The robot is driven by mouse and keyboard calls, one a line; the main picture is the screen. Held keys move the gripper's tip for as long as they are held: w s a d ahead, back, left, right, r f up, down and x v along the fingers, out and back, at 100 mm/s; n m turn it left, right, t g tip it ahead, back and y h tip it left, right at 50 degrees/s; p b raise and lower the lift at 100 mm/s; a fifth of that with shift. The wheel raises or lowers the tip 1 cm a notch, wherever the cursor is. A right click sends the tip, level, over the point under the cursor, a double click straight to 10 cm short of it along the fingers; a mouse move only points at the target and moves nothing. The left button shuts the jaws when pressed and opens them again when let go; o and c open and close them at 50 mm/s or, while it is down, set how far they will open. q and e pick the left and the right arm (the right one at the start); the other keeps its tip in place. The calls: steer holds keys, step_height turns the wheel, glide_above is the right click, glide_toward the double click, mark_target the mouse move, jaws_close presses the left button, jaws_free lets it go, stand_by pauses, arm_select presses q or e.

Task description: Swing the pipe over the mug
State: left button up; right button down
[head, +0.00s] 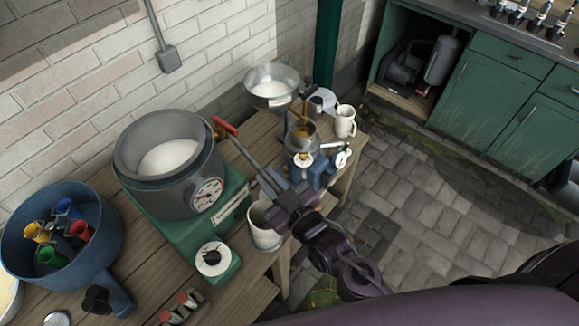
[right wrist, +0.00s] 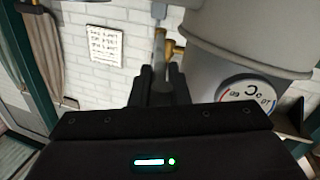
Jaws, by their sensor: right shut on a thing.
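A thin grey pipe (head: 245,155) with a red end runs beside the grey vessel (head: 165,150) with a dial. My right gripper (head: 268,184) is shut on its lower part. In the right wrist view the pipe (right wrist: 160,45) stands between the jaws, beside a brass fitting (right wrist: 173,50) on the vessel. A white mug-like container (head: 263,237) stands below my right gripper, partly hidden by it. A second white mug (head: 345,121) stands at the table's far right. I cannot tell where the pipe's outlet points. My left gripper is not in view.
A green scale-like base (head: 190,228) carries the vessel. A blue pot (head: 62,240) with coloured cups stands at left. A steel bowl (head: 271,85) and a blue machine (head: 325,165) stand beyond the gripper. Open paved floor (head: 420,215) lies to the right.

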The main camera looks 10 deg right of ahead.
steer(key=shift+s+a+m+t+h, duration=0.2)
steer(key=shift+a+m+h, duration=0.2)
steer(key=shift+a+h, duration=0.25)
steer(key=shift+s+a+m+t+h, duration=0.2)
steer(key=shift+a+m+h, duration=0.2)
steer(key=shift+a+h, duration=0.25)
steer(key=shift+s+a+m+t+h, duration=0.2)
steer(key=shift+a+m+h, duration=0.2)
steer(key=shift+a+h, duration=0.25)
steer(key=c, duration=1.4)
jaws_free()
steer(key=shift+a, duration=0.1)
steer(key=shift+c, duration=0.2)
steer(key=shift+w, duration=0.1)
steer(key=s+d+b, duration=0.1)
steer(key=s+b, duration=0.1)
steer(key=s, duration=0.5)
steer(key=shift+s+d, duration=0.15)
steer(key=shift+s, duration=0.25)
steer(key=shift+f, duration=0.1)
